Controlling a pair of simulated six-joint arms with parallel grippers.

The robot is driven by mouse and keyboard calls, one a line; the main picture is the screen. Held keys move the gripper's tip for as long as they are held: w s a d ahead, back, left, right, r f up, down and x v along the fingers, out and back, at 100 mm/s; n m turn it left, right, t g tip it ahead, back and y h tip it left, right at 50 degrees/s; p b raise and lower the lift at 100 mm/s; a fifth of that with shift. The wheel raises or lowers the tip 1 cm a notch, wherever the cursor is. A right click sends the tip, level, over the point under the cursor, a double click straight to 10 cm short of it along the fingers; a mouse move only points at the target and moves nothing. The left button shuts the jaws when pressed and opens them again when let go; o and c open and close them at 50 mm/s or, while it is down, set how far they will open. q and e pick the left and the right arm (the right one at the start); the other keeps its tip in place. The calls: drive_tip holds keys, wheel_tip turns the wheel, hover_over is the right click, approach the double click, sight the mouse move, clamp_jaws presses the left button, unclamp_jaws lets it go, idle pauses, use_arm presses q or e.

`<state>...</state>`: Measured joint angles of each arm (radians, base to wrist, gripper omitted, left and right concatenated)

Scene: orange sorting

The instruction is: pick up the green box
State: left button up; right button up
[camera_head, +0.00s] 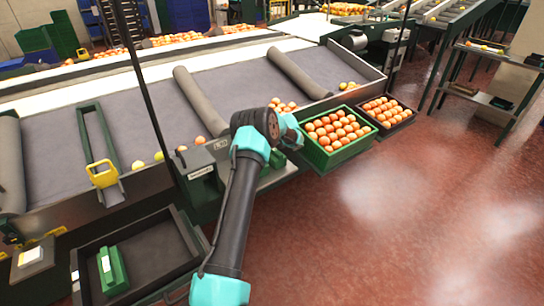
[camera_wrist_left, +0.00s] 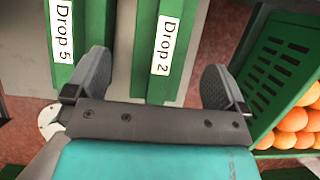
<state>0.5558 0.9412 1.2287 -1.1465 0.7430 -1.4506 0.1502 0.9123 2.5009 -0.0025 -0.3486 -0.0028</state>
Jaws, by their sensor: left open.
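A green box (camera_head: 350,154), an open crate filled with oranges, stands at the right end of the sorting table in the head view. Its slotted green wall (camera_wrist_left: 278,62) and some oranges (camera_wrist_left: 296,128) show at the right of the left wrist view. My left gripper (camera_wrist_left: 156,85) is open, with its two fingers wide apart and nothing between them. The right finger is close to the crate's wall; I cannot tell whether they touch. In the head view my left wrist is just left of the crate, and its fingers are hidden. My right gripper is not in view.
A dark crate of oranges (camera_head: 405,120) stands right of the green box. A dark tray (camera_head: 155,252) holds a small green object (camera_head: 112,272).

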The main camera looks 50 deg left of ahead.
sight(272, 154)
use_arm(q)
drive_tip(key=shift+x, duration=2.55)
drive_tip(key=shift+w+f, duration=0.15)
drive_tip(key=shift+f, duration=0.15)
drive_tip(key=shift+c, duration=0.2)
drive_tip(key=c, duration=1.1)
